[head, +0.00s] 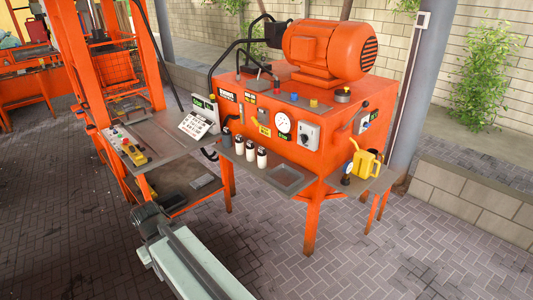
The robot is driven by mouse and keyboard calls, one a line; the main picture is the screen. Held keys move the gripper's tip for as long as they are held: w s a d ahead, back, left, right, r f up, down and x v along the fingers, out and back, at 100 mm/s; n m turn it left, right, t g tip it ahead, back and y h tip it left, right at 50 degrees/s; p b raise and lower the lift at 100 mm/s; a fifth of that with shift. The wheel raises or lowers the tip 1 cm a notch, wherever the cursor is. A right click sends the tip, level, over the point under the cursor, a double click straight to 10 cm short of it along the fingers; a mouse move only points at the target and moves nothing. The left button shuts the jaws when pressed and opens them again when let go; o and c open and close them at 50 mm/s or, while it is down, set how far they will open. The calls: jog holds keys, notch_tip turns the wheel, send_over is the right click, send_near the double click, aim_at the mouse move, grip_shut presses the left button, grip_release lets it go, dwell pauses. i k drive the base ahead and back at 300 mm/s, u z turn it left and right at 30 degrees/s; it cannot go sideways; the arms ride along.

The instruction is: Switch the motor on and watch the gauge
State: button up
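The orange motor (331,50) sits on top of an orange machine cabinet (340,115) in the middle right. The round white gauge (284,123) is on the cabinet's front; its needle is too small to read. A grey box with a round knob (308,135) is just right of the gauge. A dark lever with a grey plate (360,118) is on the right side face. I cannot tell which control is the motor switch, or whether the motor runs. My arm reaches in from the bottom, apart from the machine; no gripper fingers show.
A grey shelf (288,178) with several white-bodied bottles (250,150) juts from the cabinet front. A yellow oil can (366,160) stands on a side shelf at right. Brick paving (400,250) is clear in front.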

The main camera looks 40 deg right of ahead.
aim_at(304, 138)
jog(key=i, duration=1.5)
jog(key=z, duration=0.95)
jog(key=i, duration=0.4)
jog(key=u, duration=0.45)
jog(key=k, duration=0.35)
jog(key=z, duration=0.1)
